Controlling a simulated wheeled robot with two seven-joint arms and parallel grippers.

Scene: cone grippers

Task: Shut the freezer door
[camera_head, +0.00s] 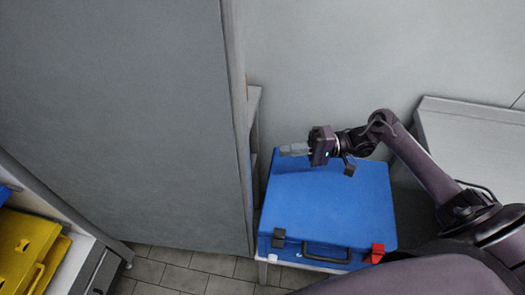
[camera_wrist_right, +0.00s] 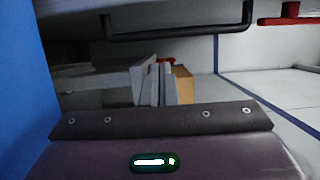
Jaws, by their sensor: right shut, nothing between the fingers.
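A tall flat grey panel (camera_head: 120,110) fills the left and middle of the head view; it looks like the freezer door, but its hinge and handle are not seen. Its right edge is nearest my right arm. My right gripper (camera_head: 283,150) is to the right of that edge, over the back of a blue case, with its fingers pointing left towards the panel. A gap shows between fingertips and panel. The fingers are shut and empty; they also show in the right wrist view (camera_wrist_right: 160,85). My left gripper is not in view.
The blue case (camera_head: 330,205) with a black handle and a red latch (camera_head: 375,253) stands below my right gripper. A light shelf frame (camera_head: 254,105) is behind the panel's edge. A grey counter (camera_head: 475,140) is at right.

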